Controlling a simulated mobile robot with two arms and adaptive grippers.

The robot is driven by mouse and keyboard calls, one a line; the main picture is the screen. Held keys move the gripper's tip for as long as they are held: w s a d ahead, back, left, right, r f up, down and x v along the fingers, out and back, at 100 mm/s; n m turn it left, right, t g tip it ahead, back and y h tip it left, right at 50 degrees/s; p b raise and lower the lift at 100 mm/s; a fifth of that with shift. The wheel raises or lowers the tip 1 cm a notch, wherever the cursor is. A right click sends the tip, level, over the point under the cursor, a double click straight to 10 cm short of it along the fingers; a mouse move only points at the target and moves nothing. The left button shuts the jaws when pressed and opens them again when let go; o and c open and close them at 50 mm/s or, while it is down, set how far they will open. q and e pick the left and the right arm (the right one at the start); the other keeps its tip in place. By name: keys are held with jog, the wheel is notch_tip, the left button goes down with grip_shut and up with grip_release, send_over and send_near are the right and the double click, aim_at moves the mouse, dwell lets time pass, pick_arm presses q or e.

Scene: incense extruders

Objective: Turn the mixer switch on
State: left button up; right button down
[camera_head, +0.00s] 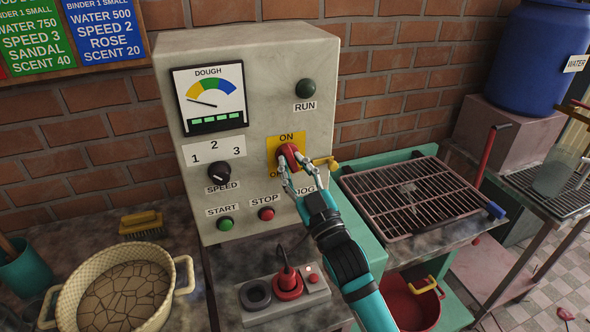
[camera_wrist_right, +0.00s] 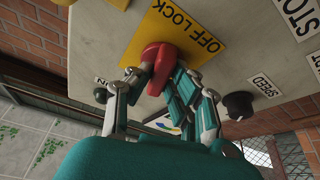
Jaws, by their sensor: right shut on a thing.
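The mixer's control box (camera_head: 262,60) is a grey cabinet with a dough gauge, a speed knob and several buttons. Its main switch is a red rotary handle (camera_head: 290,152) on a yellow plate (camera_head: 272,146) marked ON above. My right gripper (camera_head: 289,166) is shut on the red switch handle, its fingers on both sides of it. The right wrist view shows the red handle (camera_wrist_right: 154,62) between the fingers and the yellow plate (camera_wrist_right: 190,28) reading OFF LOCK. The fingers partly hide the lower plate. My left gripper is not in view.
Below are the speed knob (camera_head: 219,173), green start button (camera_head: 225,224) and red stop button (camera_head: 266,214). A rack (camera_head: 410,195) is at right.

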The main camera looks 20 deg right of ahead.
jog(key=shift+a+f+m+h, duration=0.1)
jog(key=shift+m+h, duration=0.55)
jog(key=shift+m, duration=0.6)
jog(key=shift+a+m+h, duration=0.1)
jog(key=shift+m+h, duration=0.55)
jog(key=shift+m, duration=0.6)
jog(key=c, duration=1.2)
grip_release()
jog(key=shift+d, duration=0.1)
jog(key=shift+c, duration=0.2)
jog(key=shift+s, duration=0.1)
jog(key=v, duration=1.2)
jog(key=shift+f, duration=0.2)
